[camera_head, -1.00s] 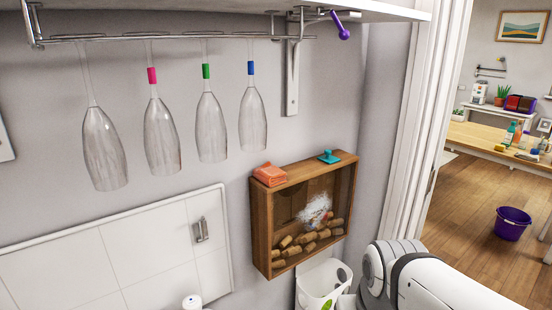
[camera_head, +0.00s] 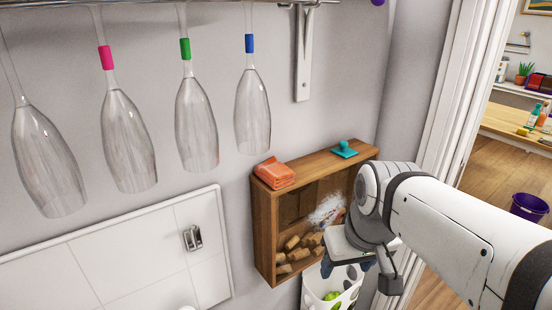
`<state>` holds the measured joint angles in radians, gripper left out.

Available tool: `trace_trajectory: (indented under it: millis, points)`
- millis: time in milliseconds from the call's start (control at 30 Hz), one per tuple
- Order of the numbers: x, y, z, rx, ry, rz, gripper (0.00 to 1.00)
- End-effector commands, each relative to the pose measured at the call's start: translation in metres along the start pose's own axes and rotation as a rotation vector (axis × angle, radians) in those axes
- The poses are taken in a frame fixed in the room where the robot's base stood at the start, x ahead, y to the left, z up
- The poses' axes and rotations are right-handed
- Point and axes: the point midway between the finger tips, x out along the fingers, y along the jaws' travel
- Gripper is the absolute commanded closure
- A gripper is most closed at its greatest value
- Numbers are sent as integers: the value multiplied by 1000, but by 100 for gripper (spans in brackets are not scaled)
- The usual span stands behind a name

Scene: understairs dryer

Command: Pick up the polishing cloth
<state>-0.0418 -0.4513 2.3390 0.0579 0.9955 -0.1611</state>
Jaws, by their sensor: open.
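The polishing cloth appears to be the folded orange cloth (camera_head: 274,173) lying on the top left of a wooden box (camera_head: 262,232) on the wall. My gripper (camera_head: 345,264) is in front of the box's lower right side, below and to the right of the cloth and apart from it. It is open. Its fingers are small and partly hidden by my wrist, and I see nothing held in it.
A teal item (camera_head: 344,150) sits on the box's top right. Corks (camera_head: 294,243) lie inside the box. A white bin (camera_head: 320,290) stands below. Several upside-down glasses (camera_head: 197,125) hang at left, close to the cloth's side. A doorway frame (camera_head: 468,90) is at right.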

Motion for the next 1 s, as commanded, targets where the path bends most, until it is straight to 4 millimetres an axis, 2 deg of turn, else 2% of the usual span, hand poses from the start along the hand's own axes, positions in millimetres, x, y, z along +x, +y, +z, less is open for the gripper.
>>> trace_trajectory:
  millis: [33, 200, 300, 400, 500, 800, 1000]
  points:
    - [-22, -6, -20, -59, 22, -19, 35]
    - [-81, -25, -64, -257, 81, -82, 21]
    - [-105, -34, -78, -342, 107, -107, 18]
    - [-118, -39, -88, -390, 120, -120, 18]
    - [-120, -46, -99, -408, 123, -126, 18]
    - [-106, -68, -148, -406, 124, -124, 18]
    - [-101, -73, -162, -402, 124, -123, 18]
